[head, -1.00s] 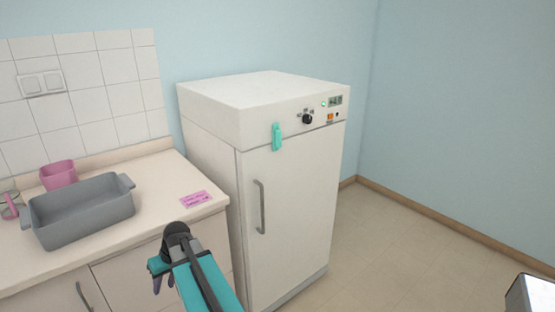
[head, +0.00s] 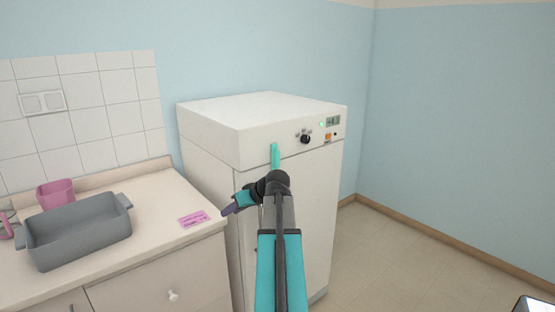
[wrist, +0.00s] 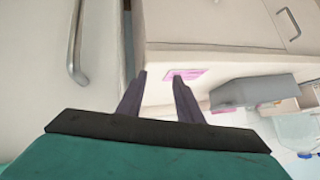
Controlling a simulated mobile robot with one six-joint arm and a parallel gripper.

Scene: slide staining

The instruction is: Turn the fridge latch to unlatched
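The white fridge (head: 312,210) stands right of the counter. Its teal latch (head: 275,154) is upright at the top of the door's front, with its lower end hidden behind my arm. My gripper (head: 230,207) is below and left of the latch, in front of the fridge's left edge, apart from the latch. In the wrist view my gripper (wrist: 160,76) is open and empty, its two dark fingers spread. The wrist view also shows the grey door handle (wrist: 75,50) at left; the latch is not visible there.
The counter (head: 160,195) holds a grey tub (head: 80,235), a pink container (head: 56,193) and a pink label (head: 193,219). A black knob (head: 305,139) and a small display (head: 333,121) are on the fridge's upper front.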

